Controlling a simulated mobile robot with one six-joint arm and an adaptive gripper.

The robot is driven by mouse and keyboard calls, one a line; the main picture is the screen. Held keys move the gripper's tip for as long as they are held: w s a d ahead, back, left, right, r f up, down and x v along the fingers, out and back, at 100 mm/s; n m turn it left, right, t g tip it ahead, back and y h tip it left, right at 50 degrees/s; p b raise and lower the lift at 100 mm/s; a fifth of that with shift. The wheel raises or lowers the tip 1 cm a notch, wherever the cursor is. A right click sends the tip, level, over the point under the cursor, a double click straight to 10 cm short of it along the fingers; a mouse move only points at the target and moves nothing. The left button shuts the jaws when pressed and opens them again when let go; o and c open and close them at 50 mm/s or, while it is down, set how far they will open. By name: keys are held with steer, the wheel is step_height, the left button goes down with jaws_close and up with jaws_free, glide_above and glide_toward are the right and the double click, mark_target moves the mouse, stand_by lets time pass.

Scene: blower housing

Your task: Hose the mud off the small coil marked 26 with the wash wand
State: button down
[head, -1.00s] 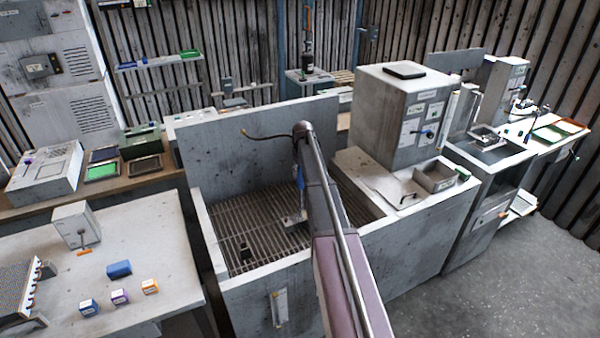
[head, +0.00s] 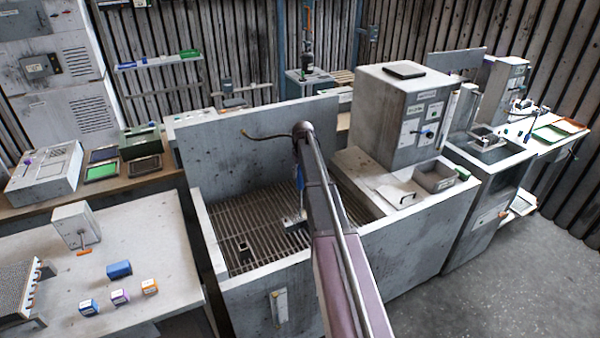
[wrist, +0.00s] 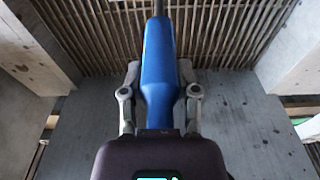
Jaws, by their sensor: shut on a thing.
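My gripper (wrist: 160,105) is shut on the blue handle of the wash wand (wrist: 158,72). The wand's thin grey tube runs up out of the top of the wrist view, over the slatted floor of the wash basin (wrist: 240,32). In the head view, my arm reaches over the basin (head: 262,150) and hides most of the gripper; a bit of the blue handle (head: 300,178) shows beside it. A small grey piece (head: 293,218) and a small dark piece (head: 243,249) are on the grate. No 26 is readable, so I cannot tell which is the coil. Mud and water spray are not discernible.
The basin's concrete walls surround the grate. A counter with a grey cabinet (head: 400,115) stands to the right. At left, a table (head: 165,240) holds a finned coil (head: 20,290), a blue block (head: 119,269) and several small boxes. The floor at right is clear.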

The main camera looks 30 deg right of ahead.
steer(key=shift+d, duration=0.15)
steer(key=shift+d, duration=1.4)
stand_by(1.0)
steer(key=shift+d, duration=1.25)
stand_by(1.0)
steer(key=w+a+r+p, duration=0.2)
steer(key=w+a, duration=0.1)
steer(key=a, duration=0.2)
stand_by(0.7)
steer(key=shift+a, duration=0.1)
stand_by(0.3)
